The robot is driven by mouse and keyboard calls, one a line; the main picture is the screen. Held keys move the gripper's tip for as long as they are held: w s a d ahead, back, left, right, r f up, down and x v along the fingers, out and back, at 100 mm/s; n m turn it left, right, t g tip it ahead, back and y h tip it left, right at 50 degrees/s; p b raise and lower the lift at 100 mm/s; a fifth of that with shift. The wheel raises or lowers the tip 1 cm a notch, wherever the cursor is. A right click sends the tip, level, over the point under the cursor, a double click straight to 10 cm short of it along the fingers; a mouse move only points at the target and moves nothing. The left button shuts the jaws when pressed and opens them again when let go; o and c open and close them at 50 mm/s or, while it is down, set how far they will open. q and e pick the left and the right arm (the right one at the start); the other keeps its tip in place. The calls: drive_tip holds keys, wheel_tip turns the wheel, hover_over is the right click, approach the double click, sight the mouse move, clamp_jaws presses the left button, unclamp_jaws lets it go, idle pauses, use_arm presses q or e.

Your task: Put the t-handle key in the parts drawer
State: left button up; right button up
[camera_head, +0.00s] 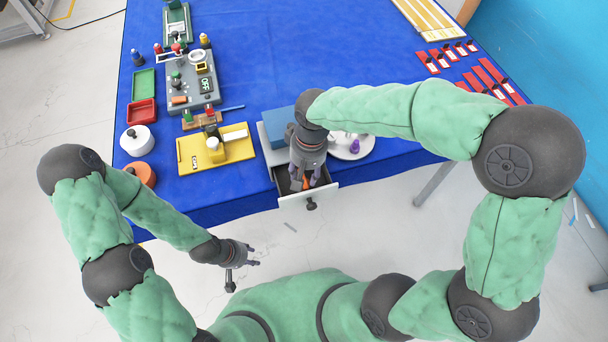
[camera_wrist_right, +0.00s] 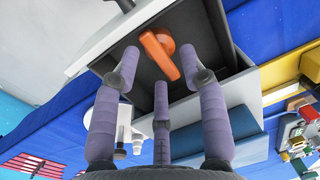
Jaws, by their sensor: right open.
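The parts drawer (camera_head: 325,191) is pulled open from a grey-white cabinet at the table's front edge. Its dark interior (camera_wrist_right: 205,20) shows in the right wrist view. The orange t-handle key (camera_wrist_right: 160,55) is inside the drawer walls, just beyond my right fingertips; a bit of its orange (camera_head: 305,184) shows in the head view. My right gripper (camera_head: 303,180) points down into the drawer with its fingers spread around the key, open. Whether a finger touches the key is unclear. My left gripper (camera_head: 252,256) hangs off the table's front edge, fingers apart and empty.
A blue box (camera_head: 282,125) lies on the cabinet top. A white plate (camera_head: 352,148) with small items stands right of it. A yellow board (camera_head: 190,157) and an orange round container (camera_head: 143,173) are to the left. The middle of the blue table (camera_head: 300,60) is clear.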

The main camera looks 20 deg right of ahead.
wheel_tip(320, 180, up, 9)
drive_tip(key=p, duration=0.1)
drive_tip(key=shift+d+f+p, duration=0.2)
drive_tip(key=shift+d+p, duration=0.15)
drive_tip(key=shift+c, duration=0.2)
idle(0.8)
